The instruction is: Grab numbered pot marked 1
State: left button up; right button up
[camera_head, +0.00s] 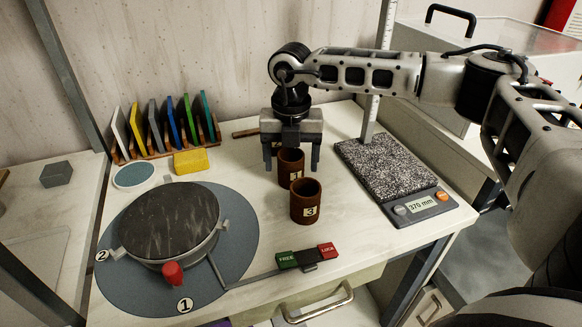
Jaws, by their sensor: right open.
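The brown pot marked 1 (290,168) stands upright on the white table, partly covered by my right gripper. My right gripper (292,167) points down with its fingers apart, one on each side of this pot in the picture; contact cannot be told. The brown pot marked 3 (305,204) stands just in front, open at the top. My left gripper is not in view.
A dark round turntable (165,225) on a blue-grey disc sits at left, with a FREE/LOCK lever (308,257) in front. A rack of coloured tiles (160,130) and a yellow sponge (190,161) are behind.

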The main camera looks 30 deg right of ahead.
jog(key=shift+f, duration=0.6)
jog(key=c, duration=1.1)
jog(key=shift+r, duration=0.1)
